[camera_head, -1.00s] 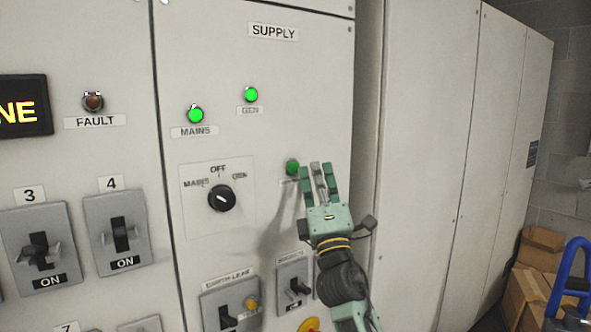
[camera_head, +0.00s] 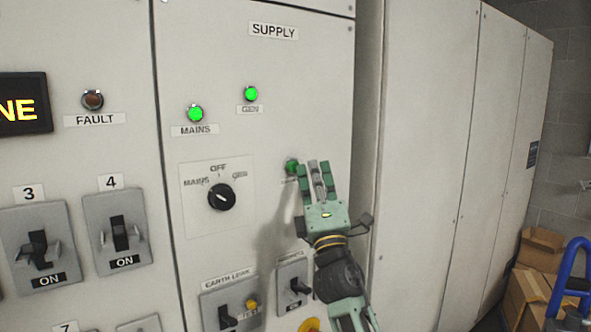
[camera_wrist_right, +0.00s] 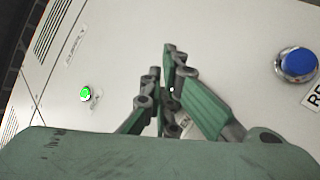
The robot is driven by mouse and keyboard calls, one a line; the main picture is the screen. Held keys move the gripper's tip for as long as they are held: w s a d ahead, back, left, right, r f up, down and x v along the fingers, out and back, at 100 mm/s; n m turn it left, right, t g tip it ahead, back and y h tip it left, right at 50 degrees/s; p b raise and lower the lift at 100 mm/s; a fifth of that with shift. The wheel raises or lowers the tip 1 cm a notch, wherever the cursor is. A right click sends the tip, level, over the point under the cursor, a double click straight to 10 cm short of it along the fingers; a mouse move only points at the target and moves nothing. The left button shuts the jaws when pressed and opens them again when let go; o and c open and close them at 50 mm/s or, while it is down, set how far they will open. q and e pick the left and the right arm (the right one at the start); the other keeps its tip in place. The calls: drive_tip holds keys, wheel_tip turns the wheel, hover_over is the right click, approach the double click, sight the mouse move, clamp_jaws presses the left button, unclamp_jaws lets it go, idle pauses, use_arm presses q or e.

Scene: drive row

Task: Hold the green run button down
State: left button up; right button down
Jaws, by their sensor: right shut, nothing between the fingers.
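A dark green button (camera_head: 292,166) is on the grey supply panel, below and right of the GEN lamp; it is not lit like the lamps. My right gripper (camera_head: 318,167) is shut and empty. Its fingertips are just right of the button in the head view and overlap its right edge; I cannot tell whether they touch it. The label below the button is partly covered. In the right wrist view my right gripper (camera_wrist_right: 160,80) points at the panel, and its fingers hide the part behind them. My left gripper is not in view.
The MAINS lamp (camera_head: 195,113) and GEN lamp (camera_head: 251,94) are lit green. A rotary switch (camera_head: 222,197) is left of the gripper, and toggle switches (camera_head: 294,285) are below. A blue button (camera_wrist_right: 298,62) shows in the wrist view. Boxes (camera_head: 530,285) and a blue frame (camera_head: 566,280) stand at right.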

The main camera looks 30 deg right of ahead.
drive_tip(key=shift+w+y+b, duration=0.3)
drive_tip(key=shift+w+b, duration=0.1)
drive_tip(key=shift+w, duration=0.1)
idle(0.6)
drive_tip(key=shift+s, duration=0.15)
idle(0.3)
drive_tip(key=shift+s+p, duration=0.45)
drive_tip(key=shift+s, duration=0.35)
drive_tip(key=shift+s+d+p, duration=0.2)
drive_tip(key=shift+s+p, duration=0.8)
drive_tip(key=shift+s, duration=1.5)
